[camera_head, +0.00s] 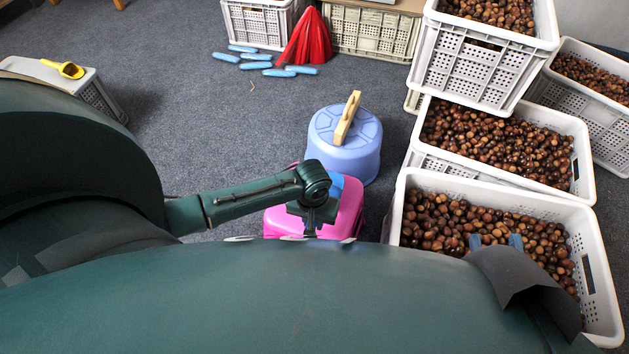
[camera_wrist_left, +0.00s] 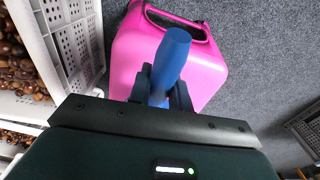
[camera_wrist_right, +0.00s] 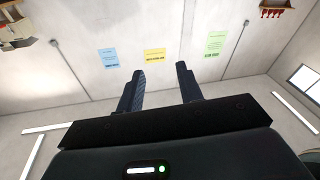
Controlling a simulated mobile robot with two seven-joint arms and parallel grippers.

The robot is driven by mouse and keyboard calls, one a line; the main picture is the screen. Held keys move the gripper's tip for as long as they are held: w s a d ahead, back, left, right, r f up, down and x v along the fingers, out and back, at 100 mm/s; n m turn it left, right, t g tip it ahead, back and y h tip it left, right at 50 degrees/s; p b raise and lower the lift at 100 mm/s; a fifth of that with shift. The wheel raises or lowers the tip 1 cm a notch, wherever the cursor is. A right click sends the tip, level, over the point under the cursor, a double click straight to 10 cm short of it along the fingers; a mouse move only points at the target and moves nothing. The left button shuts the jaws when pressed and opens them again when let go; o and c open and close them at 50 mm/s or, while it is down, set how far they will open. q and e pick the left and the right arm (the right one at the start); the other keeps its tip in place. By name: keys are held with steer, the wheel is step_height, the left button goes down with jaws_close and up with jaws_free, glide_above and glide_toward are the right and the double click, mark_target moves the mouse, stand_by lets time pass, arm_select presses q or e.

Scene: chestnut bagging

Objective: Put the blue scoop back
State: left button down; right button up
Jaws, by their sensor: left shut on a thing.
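My left gripper (camera_head: 318,212) is shut on the blue scoop (camera_wrist_left: 172,55). In the left wrist view, the scoop's blue handle-like part stands between the fingers; the rest of it is hidden. A bit of blue also shows behind the wrist in the head view. The pink container (camera_head: 352,205) lies behind and below this gripper; I cannot tell whether the scoop touches it. My right gripper (camera_head: 495,243) is open and empty, its fingertips showing in front of the near chestnut crate; its fingers (camera_wrist_right: 160,88) are apart in the right wrist view.
White crates of chestnuts (camera_head: 402,215) stand at the right. A blue lidded tub (camera_head: 365,160) with a wooden handle stands behind the pink container. A yellow scoop (camera_head: 66,70) lies on a box at the left. Red and light-blue items lie at the back. Grey floor is free at centre left.

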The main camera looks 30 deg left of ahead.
arm_select(q)
steer(key=shift+f, duration=0.85)
step_height(320, 180, down, 3)
steer(key=shift+f+b, duration=0.2)
steer(key=shift+b, duration=1)
arm_select(e)
steer(key=shift+w+a+m, duration=0.15)
steer(key=shift+a+m, duration=0.1)
steer(key=shift+m, duration=0.15)
arm_select(q)
steer(key=c, duration=1.8)
jaws_free()
steer(key=shift+f, duration=0.15)
steer(key=o, duration=0.5)
